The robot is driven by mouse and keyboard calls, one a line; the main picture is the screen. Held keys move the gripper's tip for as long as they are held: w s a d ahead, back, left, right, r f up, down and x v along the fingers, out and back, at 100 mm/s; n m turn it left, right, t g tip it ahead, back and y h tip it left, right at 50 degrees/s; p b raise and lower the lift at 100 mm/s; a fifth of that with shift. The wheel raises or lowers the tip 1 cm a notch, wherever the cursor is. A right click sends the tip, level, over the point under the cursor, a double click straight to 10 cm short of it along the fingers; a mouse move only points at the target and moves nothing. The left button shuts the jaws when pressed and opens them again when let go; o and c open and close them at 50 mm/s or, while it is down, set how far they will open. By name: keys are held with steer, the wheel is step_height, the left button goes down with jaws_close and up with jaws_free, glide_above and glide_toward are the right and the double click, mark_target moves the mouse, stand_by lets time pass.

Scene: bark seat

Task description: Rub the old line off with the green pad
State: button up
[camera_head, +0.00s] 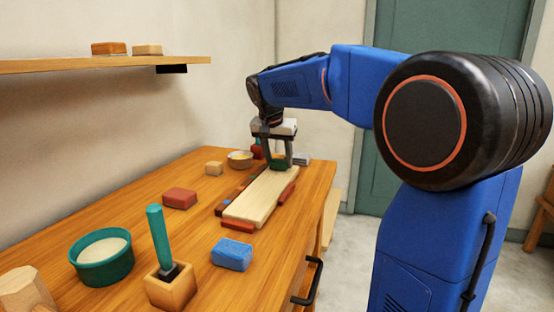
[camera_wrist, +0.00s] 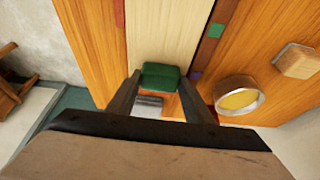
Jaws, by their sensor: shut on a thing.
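My gripper (camera_head: 278,158) is over the far end of a long pale board (camera_head: 258,198) on the wooden bench. It is shut on the green pad (camera_wrist: 161,76), which sits between the two fingertips. In the wrist view the pad is at the end of the pale board (camera_wrist: 160,30); in the head view the fingers partly hide it. I cannot tell whether the pad touches the board. I cannot make out a line on the visible part of the board.
Red blocks (camera_head: 238,226) flank the board. A blue sponge (camera_head: 232,254), a teal bowl (camera_head: 102,258) and a teal-handled tool (camera_head: 158,237) in a wooden block stand at the front. A bowl of yellow stuff (camera_wrist: 238,98) stands beside the far end. A shelf (camera_head: 100,64) hangs left.

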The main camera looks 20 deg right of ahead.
steer(key=shift+s+d+f, duration=0.1)
steer(key=shift+s+d, duration=0.6)
steer(key=shift+w+a, duration=1.05)
steer(key=shift+s+d, duration=0.1)
steer(key=shift+s+d, duration=0.95)
steer(key=shift+r, duration=0.25)
steer(key=shift+r, duration=2.9)
